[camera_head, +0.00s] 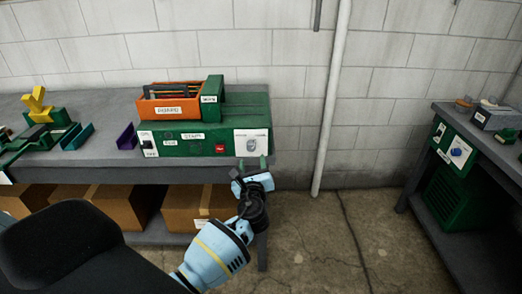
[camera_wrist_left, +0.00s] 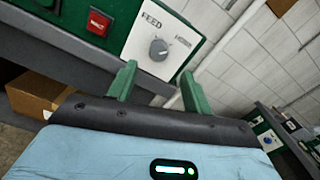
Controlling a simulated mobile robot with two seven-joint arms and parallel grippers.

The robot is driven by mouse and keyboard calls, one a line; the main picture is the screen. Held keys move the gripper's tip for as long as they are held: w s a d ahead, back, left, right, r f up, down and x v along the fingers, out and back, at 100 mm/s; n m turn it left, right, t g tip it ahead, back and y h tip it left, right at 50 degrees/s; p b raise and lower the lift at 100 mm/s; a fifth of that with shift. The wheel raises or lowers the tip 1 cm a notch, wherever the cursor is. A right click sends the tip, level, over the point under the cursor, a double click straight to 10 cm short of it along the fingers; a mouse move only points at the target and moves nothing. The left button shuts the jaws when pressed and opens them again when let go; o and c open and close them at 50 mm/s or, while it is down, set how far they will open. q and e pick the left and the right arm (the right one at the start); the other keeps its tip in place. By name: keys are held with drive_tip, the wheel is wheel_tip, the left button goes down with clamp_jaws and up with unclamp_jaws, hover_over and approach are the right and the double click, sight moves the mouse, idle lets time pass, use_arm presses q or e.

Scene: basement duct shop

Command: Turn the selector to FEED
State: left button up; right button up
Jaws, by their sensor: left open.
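The selector is a round grey knob (camera_head: 251,143) on a white plate at the right end of the green control box (camera_head: 190,148). In the left wrist view the knob (camera_wrist_left: 159,49) has FEED printed to its upper left and a second, unreadable label to its right. I cannot tell exactly where its pointer stands. My left gripper (camera_head: 254,163) is just below and in front of the plate. Its two green fingers (camera_wrist_left: 158,76) are open and empty, with the knob seen beyond the gap between them, apart from it.
A red switch (camera_wrist_left: 98,22) sits left of the plate. An orange tote (camera_head: 170,106) and a green block (camera_head: 212,98) stand on the box. Cardboard boxes (camera_head: 192,208) lie under the bench (camera_head: 85,172). Another bench at the right holds a green panel with a blue dial (camera_head: 459,152).

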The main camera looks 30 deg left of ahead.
sight(251, 148)
use_arm(q)
drive_tip(key=x, duration=0.6)
drive_tip(key=shift+a+f+b, duration=0.15)
drive_tip(key=shift+b, duration=0.2)
drive_tip(key=shift+x, duration=0.85)
use_arm(e)
drive_tip(key=shift+s+a+f, duration=0.2)
drive_tip(key=shift+s+f, duration=0.35)
use_arm(q)
drive_tip(key=c, duration=1)
drive_tip(key=shift+o, duration=0.2)
